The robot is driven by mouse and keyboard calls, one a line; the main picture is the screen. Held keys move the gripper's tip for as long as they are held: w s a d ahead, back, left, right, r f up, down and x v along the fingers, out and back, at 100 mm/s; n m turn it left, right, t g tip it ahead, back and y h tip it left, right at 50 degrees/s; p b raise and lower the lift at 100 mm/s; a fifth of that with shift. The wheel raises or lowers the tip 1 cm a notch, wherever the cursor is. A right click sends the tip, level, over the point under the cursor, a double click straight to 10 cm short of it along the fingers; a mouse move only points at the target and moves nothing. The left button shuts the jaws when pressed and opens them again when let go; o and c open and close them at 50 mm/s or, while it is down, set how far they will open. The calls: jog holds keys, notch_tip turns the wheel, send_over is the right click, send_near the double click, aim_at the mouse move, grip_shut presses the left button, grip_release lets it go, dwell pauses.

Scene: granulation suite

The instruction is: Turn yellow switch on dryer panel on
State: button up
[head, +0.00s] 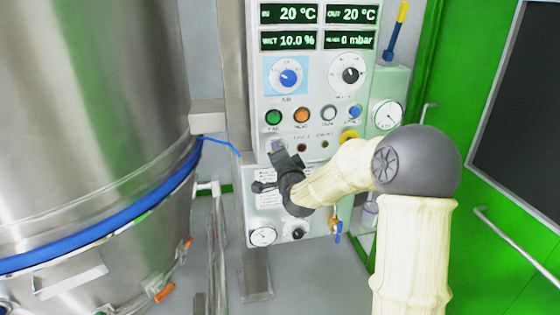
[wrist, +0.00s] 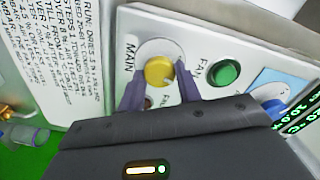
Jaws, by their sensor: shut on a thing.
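The yellow switch (wrist: 158,71) is a round yellow knob beside the label MAIN on the pale dryer panel (wrist: 205,42). In the wrist view my gripper (wrist: 161,80) has one finger on each side of the knob and is shut on it. The knob's exact turn angle is hard to read. In the head view my gripper (head: 279,147) is at the lower left of the dryer panel (head: 318,110), below the green button, and it hides the yellow switch.
A green button (head: 273,117), an orange button (head: 301,115) and other controls sit just above my gripper. Blue (head: 289,77) and black (head: 350,75) dials are higher up. A large steel vessel (head: 90,110) stands to the left; a green door (head: 500,190) is to the right.

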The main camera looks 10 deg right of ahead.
jog(key=shift+f+m+b, duration=0.1)
jog(key=shift+m+b, duration=0.4)
jog(key=shift+m, duration=0.7)
jog(key=o, duration=1)
jog(key=shift+d, duration=0.1)
jog(key=shift+s, duration=0.1)
jog(key=s+b, duration=0.1)
jog(key=s, duration=1.6)
jog(key=shift+d, duration=0.25)
jog(key=shift+s, duration=0.1)
